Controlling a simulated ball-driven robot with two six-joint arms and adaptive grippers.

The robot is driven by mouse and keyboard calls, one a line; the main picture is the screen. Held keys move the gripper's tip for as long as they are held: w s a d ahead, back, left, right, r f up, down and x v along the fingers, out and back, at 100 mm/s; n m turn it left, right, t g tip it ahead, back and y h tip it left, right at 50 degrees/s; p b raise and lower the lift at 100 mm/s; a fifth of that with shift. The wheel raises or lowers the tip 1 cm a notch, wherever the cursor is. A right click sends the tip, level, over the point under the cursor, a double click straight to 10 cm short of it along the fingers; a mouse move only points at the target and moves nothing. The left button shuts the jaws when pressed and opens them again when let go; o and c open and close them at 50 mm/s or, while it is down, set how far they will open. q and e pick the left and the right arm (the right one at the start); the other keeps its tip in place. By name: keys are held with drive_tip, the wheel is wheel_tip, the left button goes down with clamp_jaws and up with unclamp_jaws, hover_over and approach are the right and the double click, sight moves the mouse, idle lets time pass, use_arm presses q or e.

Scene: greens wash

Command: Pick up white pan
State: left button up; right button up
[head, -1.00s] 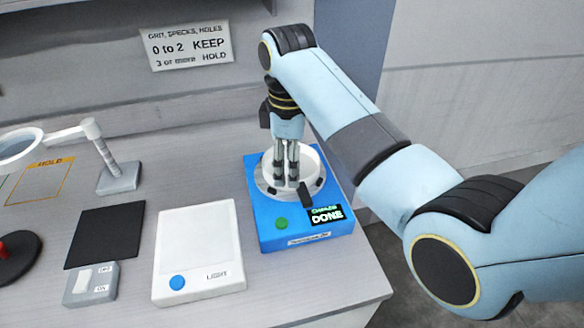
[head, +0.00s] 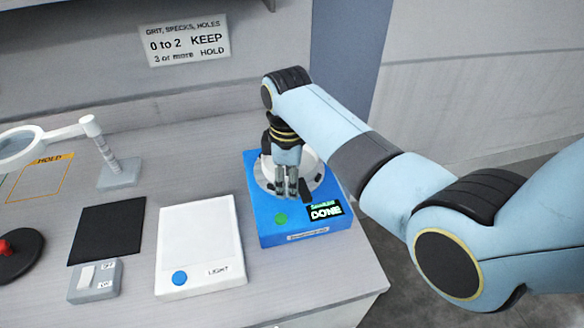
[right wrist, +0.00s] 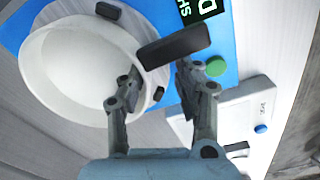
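The white pan (head: 311,163) is a round, shallow white dish on top of the blue device (head: 262,228). In the right wrist view the pan (right wrist: 75,70) fills the upper left and looks empty. My right gripper (head: 291,192) points down at the pan's near side and hides part of it. In the right wrist view the right gripper (right wrist: 160,72) is open, with its two fingers apart near the pan's rim. A dark bar (right wrist: 174,44) lies just past the fingertips. I cannot tell whether a finger touches the rim. My left gripper is not in view.
The device's display (head: 325,210) reads DONE, beside a green button (head: 281,219). A white light panel (head: 198,240), black mat (head: 108,234), grey switch box (head: 96,281) and magnifier stand (head: 118,173) lie to the left. The table's right edge is close to the device.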

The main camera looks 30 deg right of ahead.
clamp_jaws()
